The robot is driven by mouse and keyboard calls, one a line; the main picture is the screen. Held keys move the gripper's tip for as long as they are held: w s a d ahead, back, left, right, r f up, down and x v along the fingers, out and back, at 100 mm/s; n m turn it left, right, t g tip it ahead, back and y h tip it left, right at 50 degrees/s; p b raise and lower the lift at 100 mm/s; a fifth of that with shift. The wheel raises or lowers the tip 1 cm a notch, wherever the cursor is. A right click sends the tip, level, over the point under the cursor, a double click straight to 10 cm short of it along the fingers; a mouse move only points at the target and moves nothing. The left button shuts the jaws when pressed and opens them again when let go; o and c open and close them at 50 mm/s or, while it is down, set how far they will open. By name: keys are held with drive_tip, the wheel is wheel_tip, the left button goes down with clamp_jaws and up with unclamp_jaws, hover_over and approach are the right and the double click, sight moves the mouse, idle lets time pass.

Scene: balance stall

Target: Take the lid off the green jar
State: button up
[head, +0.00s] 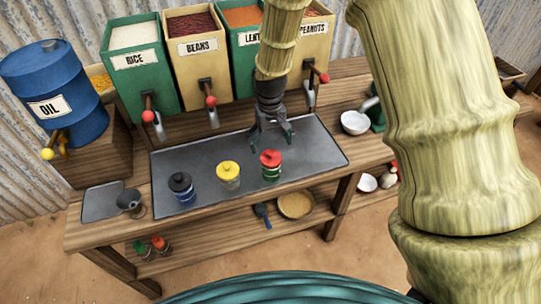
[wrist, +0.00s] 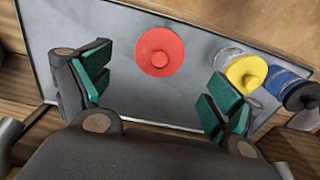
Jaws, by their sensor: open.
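The green jar (head: 271,172) stands upright on the grey metal tray, with a red knobbed lid (head: 270,157) on top. In the wrist view the red lid (wrist: 159,51) is seen from above and hides the jar's body. My gripper (head: 272,143) is open and empty, behind the jar and apart from it in the head view. In the wrist view my gripper (wrist: 155,95) has its green-padded fingers spread wide, and the lid lies beyond them, between their lines.
A jar with a yellow lid (head: 228,174) and a blue jar with a black lid (head: 182,187) stand left of the green jar. Dispensers line the back, including the rice bin (head: 134,61). A white bowl (head: 355,122) is at right. The tray (head: 325,153) is bare right of the jar.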

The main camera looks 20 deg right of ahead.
sight(270, 152)
drive_tip(key=shift+w+d+f+p, duration=0.1)
drive_tip(key=shift+f+p, duration=0.65)
drive_tip(key=shift+f, duration=0.65)
drive_tip(key=shift+w+f+p, duration=0.1)
drive_tip(key=shift+f+p, duration=0.65)
drive_tip(key=shift+f, duration=0.65)
drive_tip(key=c, duration=0.8)
